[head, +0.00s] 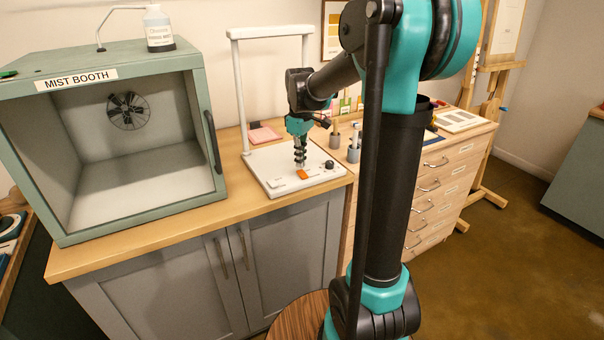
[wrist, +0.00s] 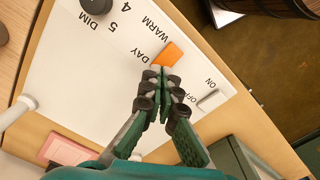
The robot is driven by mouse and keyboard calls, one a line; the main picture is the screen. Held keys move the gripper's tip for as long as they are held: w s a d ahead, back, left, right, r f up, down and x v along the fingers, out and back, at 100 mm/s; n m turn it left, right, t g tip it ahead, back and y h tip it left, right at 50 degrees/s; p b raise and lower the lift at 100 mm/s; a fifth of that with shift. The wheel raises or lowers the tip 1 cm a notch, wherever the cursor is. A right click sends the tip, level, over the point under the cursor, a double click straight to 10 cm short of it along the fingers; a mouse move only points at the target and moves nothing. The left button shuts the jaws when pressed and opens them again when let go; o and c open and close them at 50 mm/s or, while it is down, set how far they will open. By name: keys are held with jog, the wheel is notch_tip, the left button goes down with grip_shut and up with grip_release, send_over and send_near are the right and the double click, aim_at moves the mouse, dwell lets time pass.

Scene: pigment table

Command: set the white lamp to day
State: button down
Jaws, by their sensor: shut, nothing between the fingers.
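The white lamp (head: 268,33) is a tall frame on a flat white base (head: 265,167), standing on the wooden counter. An orange switch (head: 302,174) is on its front part; in the wrist view the orange switch (wrist: 169,54) lies beside the printed words DAY and WARM. I cannot tell which setting it is at. My gripper (head: 300,164) points down over the base with its fingers shut and empty. In the wrist view the fingertips (wrist: 161,73) are right by the orange switch's DAY end; I cannot tell whether they touch it.
A white switch (wrist: 212,100) marked ON and OFF and a black knob (wrist: 73,7) marked DIM flank the orange switch. The mist booth (head: 125,140) stands left. A pink pad (head: 264,135) lies behind the base. Small grey pots (head: 353,154) stand to the right.

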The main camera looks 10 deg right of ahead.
aim_at(301, 171)
jog(key=shift+f, duration=1.1)
dwell(0.9)
jog(key=shift+r, duration=3.55)
jog(key=s+d+f+m+t, duration=0.2)
jog(key=s+f+m, duration=0.2)
jog(key=s+f, duration=0.5)
jog(key=s+d+f+m+t, duration=0.2)
jog(key=s+f+m, duration=0.3)
jog(key=s+f, duration=0.4)
jog(key=s, duration=0.4)
jog(key=shift+m, duration=0.3)
jog(key=c, duration=2.3)
grip_release()
